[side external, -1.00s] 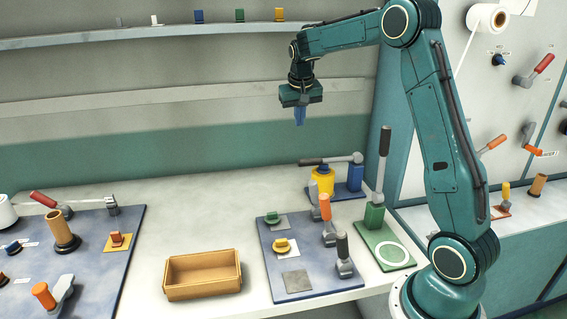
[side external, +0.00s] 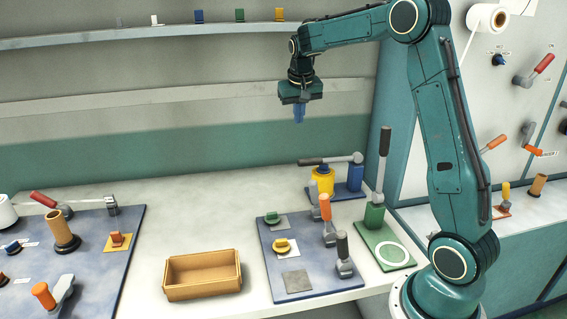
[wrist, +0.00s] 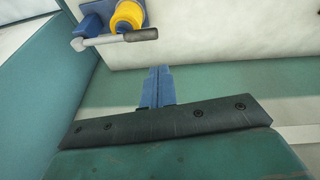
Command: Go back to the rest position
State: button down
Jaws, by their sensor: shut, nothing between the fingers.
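My gripper (side external: 299,115) hangs high above the back of the white table, fingers pointing down. Its blue fingers are together with nothing between them. In the wrist view the gripper (wrist: 158,75) also shows its fingers side by side and shut. It touches nothing. The nearest things below it are a yellow cylinder (side external: 322,181) and a blue block (side external: 355,178) with a grey lever, well beneath. In the wrist view the yellow cylinder (wrist: 128,15) is at the top.
A wooden box (side external: 203,290) stands at the front. A blue-grey plate (side external: 290,255) with clamps, a green base with an upright lever (side external: 374,215) and another plate (side external: 95,262) at left occupy the table. A shelf (side external: 150,36) runs along the back wall. Air around the gripper is clear.

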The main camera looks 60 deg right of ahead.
jog(key=s+a+r+n+t+y, duration=0.1)
jog(key=s+a+r+n, duration=0.15)
jog(key=s+a, duration=0.45)
jog(key=s+a+r+n+t, duration=0.1)
jog(key=s+a+r, duration=0.35)
jog(key=a, duration=0.35)
jog(key=s+a+f+n+y, duration=0.1)
jog(key=s+a+f+n, duration=0.1)
jog(key=s+a, duration=0.3)
jog(key=s+a+f+n+t+y, duration=0.1)
jog(key=s+a, duration=0.4)
jog(key=s, duration=0.6)
notch_tip(320, 180, down, 2)
jog(key=shift+s+n+t, duration=0.15)
jog(key=shift+n+t, duration=0.15)
jog(key=shift+n, duration=0.45)
jog(key=shift+a, duration=0.1)
